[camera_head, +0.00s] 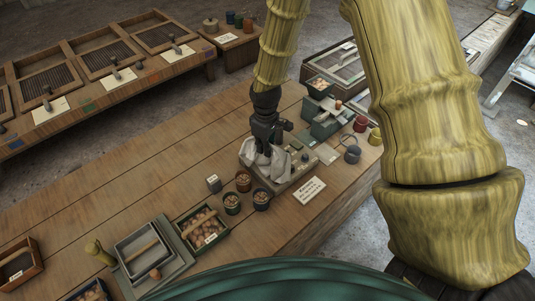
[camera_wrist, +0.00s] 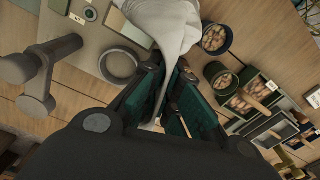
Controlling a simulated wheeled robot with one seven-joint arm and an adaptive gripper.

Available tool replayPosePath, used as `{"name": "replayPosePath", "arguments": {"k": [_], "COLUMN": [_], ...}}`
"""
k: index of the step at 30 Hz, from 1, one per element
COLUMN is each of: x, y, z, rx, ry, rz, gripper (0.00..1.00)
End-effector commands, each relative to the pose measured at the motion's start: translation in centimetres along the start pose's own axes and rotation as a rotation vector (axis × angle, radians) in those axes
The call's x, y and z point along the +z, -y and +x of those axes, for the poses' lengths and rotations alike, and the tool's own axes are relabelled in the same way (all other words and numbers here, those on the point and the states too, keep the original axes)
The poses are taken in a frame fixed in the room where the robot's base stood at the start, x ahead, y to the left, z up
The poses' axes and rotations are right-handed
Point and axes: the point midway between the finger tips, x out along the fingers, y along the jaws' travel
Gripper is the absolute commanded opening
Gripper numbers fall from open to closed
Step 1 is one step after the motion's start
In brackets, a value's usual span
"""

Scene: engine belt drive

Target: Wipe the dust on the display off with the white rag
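The white rag (camera_head: 266,160) hangs crumpled from my gripper (camera_head: 268,138) and covers the left part of a flat grey panel (camera_head: 300,180). In the wrist view the rag (camera_wrist: 170,25) runs down between the two fingers of my gripper (camera_wrist: 165,110), which are closed around its bunched part. The rag's lower end seems to touch the panel, but the contact is not clear. The panel also shows in the wrist view (camera_wrist: 88,45), with a round rimmed part and small labelled pieces. I cannot make out which part is the display, nor any dust.
Pots of small round items (camera_head: 232,203) stand just left of the panel, near a green crate (camera_head: 203,226). A white sign (camera_head: 310,188) lies in front of it. A green box (camera_head: 325,118) stands behind. The table's left middle (camera_head: 130,195) is clear.

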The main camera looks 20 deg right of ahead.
Motion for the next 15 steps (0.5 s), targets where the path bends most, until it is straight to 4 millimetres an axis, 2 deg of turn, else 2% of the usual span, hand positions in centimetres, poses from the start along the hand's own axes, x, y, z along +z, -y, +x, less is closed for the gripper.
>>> {"name": "replayPosePath", "arguments": {"k": [1, 9, 15], "x": [-0.09, -0.10, -0.10], "y": [-0.02, -0.05, -0.29], "z": [0.86, 0.64, 0.24], "rx": [-0.003, 0.006, 0.023], "ry": [-0.004, 0.000, 0.003], "rz": [-0.050, -0.330, -0.467], "gripper": [0.00, 0.00, 0.00]}}
